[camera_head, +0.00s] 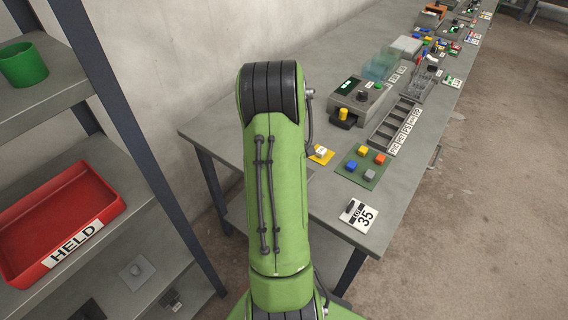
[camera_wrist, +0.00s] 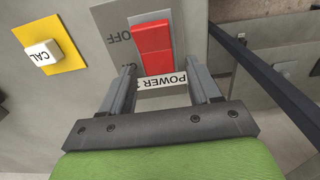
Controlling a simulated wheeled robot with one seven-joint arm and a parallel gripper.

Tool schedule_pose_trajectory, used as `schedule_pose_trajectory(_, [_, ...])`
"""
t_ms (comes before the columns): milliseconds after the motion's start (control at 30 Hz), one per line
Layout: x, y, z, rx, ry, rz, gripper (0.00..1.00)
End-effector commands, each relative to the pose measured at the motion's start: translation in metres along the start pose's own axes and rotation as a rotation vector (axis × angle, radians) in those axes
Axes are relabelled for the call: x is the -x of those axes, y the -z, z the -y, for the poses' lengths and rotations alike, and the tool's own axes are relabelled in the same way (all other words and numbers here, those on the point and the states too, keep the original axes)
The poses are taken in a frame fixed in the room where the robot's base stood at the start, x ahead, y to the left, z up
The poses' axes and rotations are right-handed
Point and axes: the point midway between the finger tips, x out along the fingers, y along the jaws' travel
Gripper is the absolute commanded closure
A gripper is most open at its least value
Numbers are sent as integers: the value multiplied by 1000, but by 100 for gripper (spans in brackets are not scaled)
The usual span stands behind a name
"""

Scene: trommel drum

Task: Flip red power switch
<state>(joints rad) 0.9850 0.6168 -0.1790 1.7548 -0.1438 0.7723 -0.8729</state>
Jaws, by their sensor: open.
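The red power switch (camera_wrist: 153,47) shows in the wrist view as a red rocker on a pale plate (camera_wrist: 112,18). The plate carries the words OFF and POWER, partly covered by my fingers. My gripper (camera_wrist: 165,82) is open and empty, its two fingers pointing at the switch's lower end in the picture, one to each side of it. I cannot tell whether either finger touches the panel. In the head view my green arm hides the switch and the gripper.
A white CAL button (camera_wrist: 42,53) on a yellow plate sits left of the switch. A shelf with a red HELD tray (camera_head: 100,192) stands left.

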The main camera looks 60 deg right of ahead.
Motion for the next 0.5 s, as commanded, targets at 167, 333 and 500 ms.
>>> schedule_pose_trajectory(167, [0,0,0,0,0,0,61])
schedule_pose_trajectory(333, [1,0,0,0,0,0,87])
schedule_pose_trajectory(500, [0,-2,-1,-1,0,-28,94])
